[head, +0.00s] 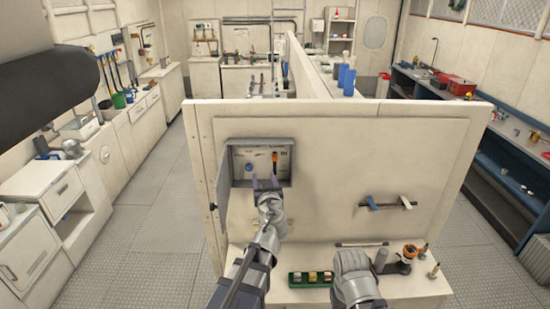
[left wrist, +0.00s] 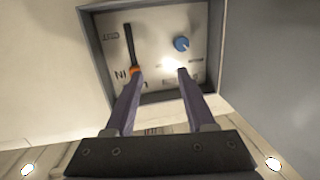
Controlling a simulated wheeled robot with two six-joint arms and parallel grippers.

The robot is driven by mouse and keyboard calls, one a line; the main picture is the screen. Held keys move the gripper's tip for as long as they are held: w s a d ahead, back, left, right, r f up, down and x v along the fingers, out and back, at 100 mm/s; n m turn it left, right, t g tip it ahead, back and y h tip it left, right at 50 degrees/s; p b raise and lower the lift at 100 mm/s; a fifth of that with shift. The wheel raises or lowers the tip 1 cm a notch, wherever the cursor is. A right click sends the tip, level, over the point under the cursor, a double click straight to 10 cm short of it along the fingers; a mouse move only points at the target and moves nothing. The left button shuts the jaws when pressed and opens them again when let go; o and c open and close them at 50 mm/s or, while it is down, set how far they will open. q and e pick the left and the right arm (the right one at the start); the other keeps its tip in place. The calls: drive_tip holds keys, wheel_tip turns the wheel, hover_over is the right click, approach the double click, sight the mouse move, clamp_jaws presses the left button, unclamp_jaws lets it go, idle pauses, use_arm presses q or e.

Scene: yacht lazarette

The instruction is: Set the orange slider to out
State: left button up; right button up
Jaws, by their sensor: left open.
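The orange slider (head: 275,156) sits in a dark upright slot inside an open grey wall box (head: 232,163). In the left wrist view, which is upside down, the orange slider (left wrist: 134,70) is at the slot's end beside the "IN" label. The "OUT" label (left wrist: 108,37) is by the other end. My left gripper (head: 267,182) is open and empty in front of the box, and it also fills the left wrist view (left wrist: 159,74). One fingertip overlaps the slider in that view; I cannot tell if they touch. My right gripper (head: 355,272) is low in front; its fingers are not clear.
A blue knob (head: 249,169) is beside the slider in the box. The box's door (head: 223,187) hangs open at the left. Levers (head: 388,204) are on the panel to the right. A green tray (head: 296,280) and small tools lie on the ledge below.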

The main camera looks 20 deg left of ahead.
sight(275, 158)
use_arm(q)
drive_tip(key=shift+w+d+r+m+t+h, duration=0.15)
drive_tip(key=shift+w+r+m+t+h, duration=0.15)
drive_tip(key=shift+w, duration=1.25)
drive_tip(key=shift+w+d+r+m+t+h, duration=0.2)
drive_tip(key=shift+w+r+t+h, duration=0.15)
drive_tip(key=shift+w, duration=1.15)
drive_tip(key=shift+w+d+r+m+t+h, duration=0.15)
drive_tip(key=shift+w+r+m+t+h, duration=0.15)
drive_tip(key=shift+w, duration=1.25)
drive_tip(key=shift+s, duration=0.1)
drive_tip(key=shift+c, duration=0.3)
clamp_jaws()
